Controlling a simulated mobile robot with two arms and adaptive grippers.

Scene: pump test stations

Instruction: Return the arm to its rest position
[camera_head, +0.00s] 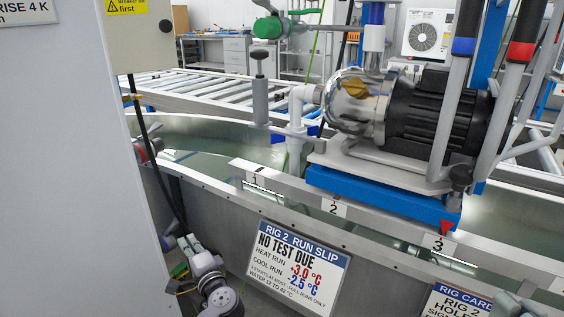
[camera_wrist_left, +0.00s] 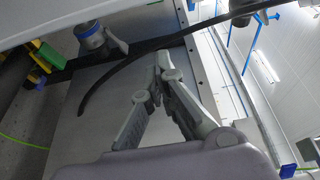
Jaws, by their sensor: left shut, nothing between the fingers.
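My left gripper (camera_head: 188,243) shows low at the left in the head view, beside the edge of the grey cabinet and in front of the metal tank wall. Its fingers are shut and empty. In the left wrist view the fingers of the left gripper (camera_wrist_left: 163,62) meet at their tips over a grey panel, with a dark hose just beyond them. Part of my left arm (camera_head: 222,298) shows below the gripper in the head view. Small grey parts at the bottom right edge may belong to my right gripper (camera_head: 520,305), mostly cut off by the frame.
The grey cabinet (camera_head: 70,170) with a hanging black cable (camera_head: 152,165) stands close left of my left gripper. The metal tank (camera_head: 215,215) carries a run slip sign (camera_head: 298,268) and a rig card (camera_head: 455,303). A pump (camera_head: 400,110) sits on a blue base (camera_head: 375,195) above the tank.

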